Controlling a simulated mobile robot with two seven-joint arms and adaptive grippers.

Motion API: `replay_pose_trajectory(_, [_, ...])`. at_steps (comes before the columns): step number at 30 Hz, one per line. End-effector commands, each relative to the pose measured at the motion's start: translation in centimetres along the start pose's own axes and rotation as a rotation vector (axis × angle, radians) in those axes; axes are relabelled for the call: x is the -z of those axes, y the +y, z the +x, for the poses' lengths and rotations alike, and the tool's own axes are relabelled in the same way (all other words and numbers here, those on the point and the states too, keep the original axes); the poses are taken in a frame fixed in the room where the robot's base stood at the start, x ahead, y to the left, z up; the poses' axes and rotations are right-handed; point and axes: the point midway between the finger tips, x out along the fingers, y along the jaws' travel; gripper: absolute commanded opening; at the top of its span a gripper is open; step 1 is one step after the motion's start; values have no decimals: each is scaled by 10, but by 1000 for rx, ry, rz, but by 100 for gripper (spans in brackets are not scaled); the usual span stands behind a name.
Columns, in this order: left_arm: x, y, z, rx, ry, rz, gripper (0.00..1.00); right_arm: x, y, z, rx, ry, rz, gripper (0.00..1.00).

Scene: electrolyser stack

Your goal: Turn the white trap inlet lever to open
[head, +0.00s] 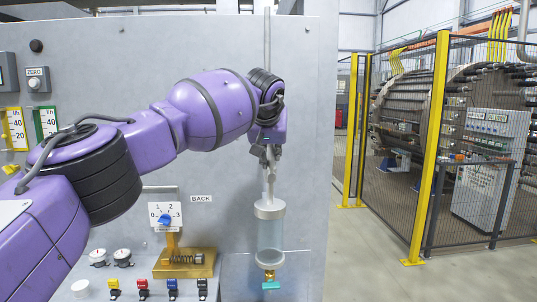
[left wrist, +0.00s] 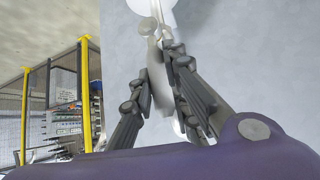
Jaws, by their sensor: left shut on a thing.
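The clear trap cylinder (head: 270,238) hangs upright on the grey panel, below a thin vertical pipe. A pale piece at its top, which looks like the white trap inlet lever (head: 271,180), is partly hidden by my left gripper (head: 268,157). The gripper's fingers are closed around it from above. In the left wrist view, the white lever (left wrist: 157,75) runs between the two dark fingers of my left gripper (left wrist: 158,82). How far the lever is turned cannot be told. My right gripper is not in view.
A brass and teal drain valve (head: 270,283) is under the trap. A dial (head: 165,217), a brass block with a spring (head: 185,262) and coloured plugs (head: 143,288) are left of it. A yellow-posted fence (head: 427,150) stands at right, with clear floor before it.

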Motion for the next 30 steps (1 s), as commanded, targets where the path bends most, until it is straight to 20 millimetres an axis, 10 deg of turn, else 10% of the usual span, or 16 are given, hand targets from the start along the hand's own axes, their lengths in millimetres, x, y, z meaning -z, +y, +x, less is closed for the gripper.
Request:
replay_pose_trajectory(13, [-1,5,1,-2,-3,8,0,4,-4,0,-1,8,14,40])
replay_pose_trajectory(14, [-2,5,1,-2,-3,8,18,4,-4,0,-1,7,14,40])
replay_pose_trajectory(18, [-2,4,1,-1,-4,7,35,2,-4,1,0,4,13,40])
replay_pose_trajectory(30, [0,2,-6,2,-2,6,35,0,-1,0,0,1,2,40])
